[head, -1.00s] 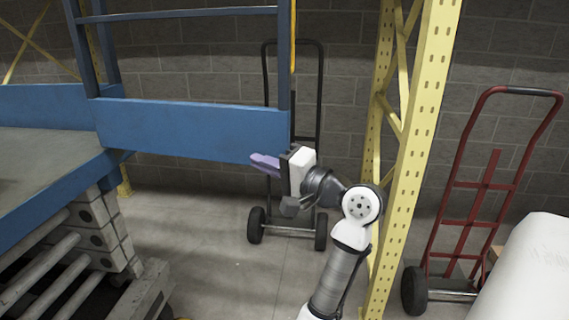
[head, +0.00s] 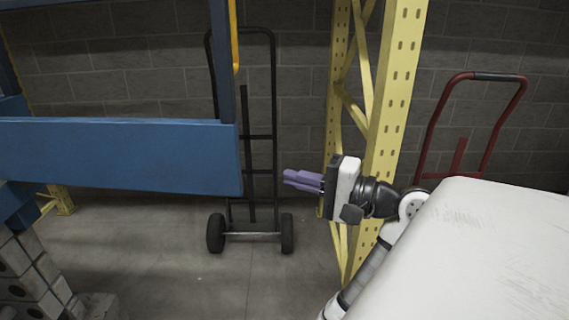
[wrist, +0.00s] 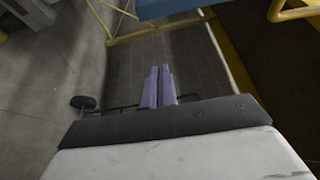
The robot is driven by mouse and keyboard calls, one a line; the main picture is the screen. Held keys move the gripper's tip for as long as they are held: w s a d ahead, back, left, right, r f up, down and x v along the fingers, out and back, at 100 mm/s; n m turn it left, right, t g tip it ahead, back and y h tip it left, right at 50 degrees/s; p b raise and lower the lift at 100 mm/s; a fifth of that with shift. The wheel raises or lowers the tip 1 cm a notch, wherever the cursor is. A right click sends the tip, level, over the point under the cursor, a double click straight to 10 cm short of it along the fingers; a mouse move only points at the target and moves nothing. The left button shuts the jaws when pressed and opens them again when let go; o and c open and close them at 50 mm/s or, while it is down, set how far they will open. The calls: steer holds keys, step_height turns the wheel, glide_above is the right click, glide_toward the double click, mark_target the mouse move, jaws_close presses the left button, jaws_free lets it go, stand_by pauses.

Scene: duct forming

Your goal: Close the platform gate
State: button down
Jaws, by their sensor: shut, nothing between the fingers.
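The blue platform gate (head: 120,155) stands out from the platform at the left of the head view, with its free end post (head: 223,70) near the middle. A yellow handle bar (head: 235,35) runs along that post. My gripper (head: 286,178) is to the right of the gate's free end, with a gap between them. Its purple fingers are shut and empty, pointing left toward the gate. The wrist view shows the fingers (wrist: 159,72) together, with a blue part (wrist: 165,8) at the top edge.
A black hand truck (head: 260,130) stands by the block wall behind the gate. A yellow rack upright (head: 398,90) stands just behind my gripper. A red hand truck (head: 465,120) is at the right, partly behind a white rounded surface (head: 470,250).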

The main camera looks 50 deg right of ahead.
steer(key=w+a+p, duration=0.2)
steer(key=w+a, duration=0.3)
steer(key=shift+w+a, duration=0.3)
steer(key=shift+w, duration=0.1)
steer(key=shift+a, duration=0.1)
stand_by(0.3)
